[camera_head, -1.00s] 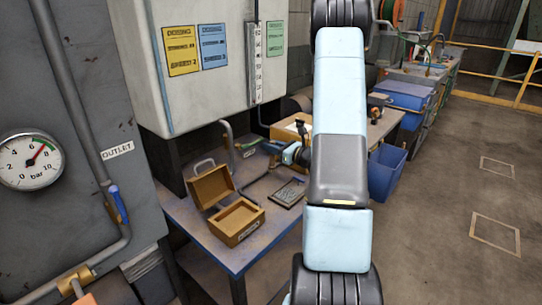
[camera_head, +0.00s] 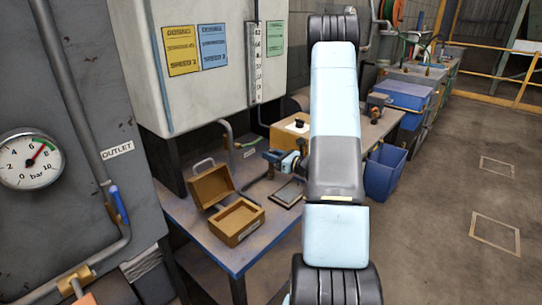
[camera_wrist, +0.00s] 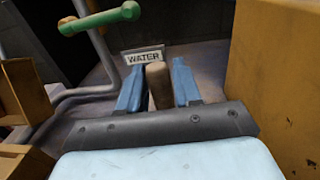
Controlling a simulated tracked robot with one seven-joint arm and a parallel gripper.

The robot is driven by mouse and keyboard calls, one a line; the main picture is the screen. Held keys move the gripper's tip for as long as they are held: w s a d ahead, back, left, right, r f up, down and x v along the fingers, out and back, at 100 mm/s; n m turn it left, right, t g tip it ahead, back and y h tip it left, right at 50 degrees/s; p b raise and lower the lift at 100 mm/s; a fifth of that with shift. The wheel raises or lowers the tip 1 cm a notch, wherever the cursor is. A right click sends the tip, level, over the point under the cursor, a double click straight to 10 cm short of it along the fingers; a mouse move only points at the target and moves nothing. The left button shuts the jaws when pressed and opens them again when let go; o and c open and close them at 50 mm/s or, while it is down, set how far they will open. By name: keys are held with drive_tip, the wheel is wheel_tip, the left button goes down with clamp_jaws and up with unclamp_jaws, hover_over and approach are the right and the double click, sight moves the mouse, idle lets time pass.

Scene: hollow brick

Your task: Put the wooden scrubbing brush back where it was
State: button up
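My gripper (camera_head: 268,157) is over the blue-topped bench, to the right of the open wooden box. In the wrist view, its two blue fingers (camera_wrist: 158,90) stand on either side of a brown wooden piece (camera_wrist: 159,85), which seems to be part of the wooden scrubbing brush. The fingers look closed on it. The rest of the brush is hidden or too small to tell in the head view. A white WATER sign (camera_wrist: 144,55) shows just beyond the fingertips.
The open wooden box (camera_head: 237,222) and a dark flat frame (camera_head: 288,194) lie on the bench (camera_head: 190,222). A green-handled valve (camera_wrist: 100,18) and pipes are at left in the wrist view. A yellow-brown box (camera_wrist: 275,80) stands close at right.

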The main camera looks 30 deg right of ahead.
drive_tip(key=o, duration=0.3)
drive_tip(key=shift+r, duration=0.15)
drive_tip(key=v, duration=1.1)
drive_tip(key=shift+s+d, duration=0.15)
drive_tip(key=shift+s, duration=0.25)
drive_tip(key=s+a+r+n+g+y, duration=0.1)
drive_tip(key=s+a+r+n+g, duration=0.25)
drive_tip(key=a+r+n, duration=0.35)
drive_tip(key=s+a+r+n+g+y, duration=0.25)
drive_tip(key=a+n+g, duration=0.2)
drive_tip(key=a, duration=0.45)
drive_tip(key=s+a+r+n+g+y, duration=0.1)
drive_tip(key=s+a+r+n+g, duration=0.1)
drive_tip(key=a+r+n+g, duration=0.5)
drive_tip(key=shift+s+a+r+n+t+h, duration=0.6)
drive_tip(key=shift+s+r+n+h, duration=1)
drive_tip(key=shift+s+n+h, duration=0.7)
drive_tip(key=shift+s+a+r+n+t+h, duration=0.45)
drive_tip(key=shift+s+r+n+t+h, duration=0.35)
drive_tip(key=shift+s+r+n+h, duration=1.5)
drive_tip(key=shift+s+a+r+n+t+h, duration=0.7)
drive_tip(key=shift+s+n+h, duration=0.85)
drive_tip(key=shift+s, duration=1.5)
